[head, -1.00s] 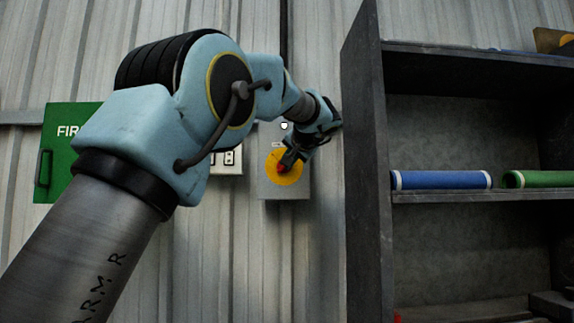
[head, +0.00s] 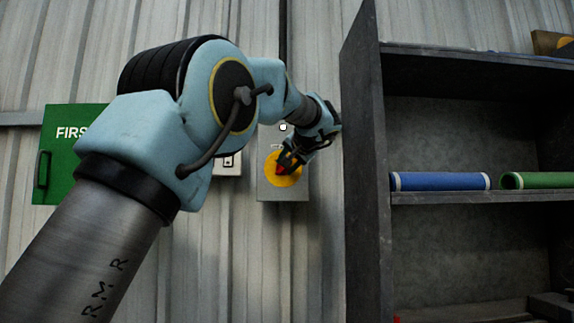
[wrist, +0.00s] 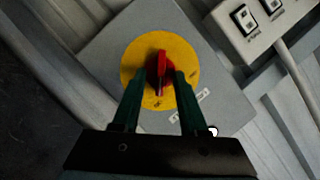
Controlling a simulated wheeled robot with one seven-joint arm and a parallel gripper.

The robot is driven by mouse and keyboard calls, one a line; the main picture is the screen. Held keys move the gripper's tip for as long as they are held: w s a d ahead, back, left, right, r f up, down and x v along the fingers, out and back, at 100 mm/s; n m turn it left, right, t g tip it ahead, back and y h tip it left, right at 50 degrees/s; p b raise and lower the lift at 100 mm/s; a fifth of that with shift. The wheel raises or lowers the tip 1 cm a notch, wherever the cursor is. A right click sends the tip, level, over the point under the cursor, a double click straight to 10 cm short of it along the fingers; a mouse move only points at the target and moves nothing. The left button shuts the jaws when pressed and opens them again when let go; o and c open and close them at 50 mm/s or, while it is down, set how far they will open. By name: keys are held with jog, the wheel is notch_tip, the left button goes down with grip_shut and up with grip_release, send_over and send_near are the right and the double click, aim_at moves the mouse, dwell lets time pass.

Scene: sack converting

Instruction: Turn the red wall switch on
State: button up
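The red wall switch (wrist: 160,70) is a knob with a raised handle on a yellow disc (wrist: 129,68), mounted on a grey box (wrist: 97,58). In the wrist view its handle runs nearly straight up and down, slanted to the box's edges. In the head view the switch (head: 281,171) is partly hidden by my gripper (head: 287,163). In the wrist view my gripper (wrist: 161,79) has one dark green finger on each side of the handle, with gaps showing. It is open; I cannot tell whether the fingertips touch the knob.
A white socket panel (head: 229,163) and a green first-aid cabinet (head: 58,150) are to the left. A dark shelf unit (head: 366,170) with blue (head: 440,181) and green rolls (head: 540,180) stands close to the right.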

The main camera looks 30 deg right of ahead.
jog(key=b+v, duration=0.2)
jog(key=v, duration=0.9)
jog(key=shift+w+a, duration=0.1)
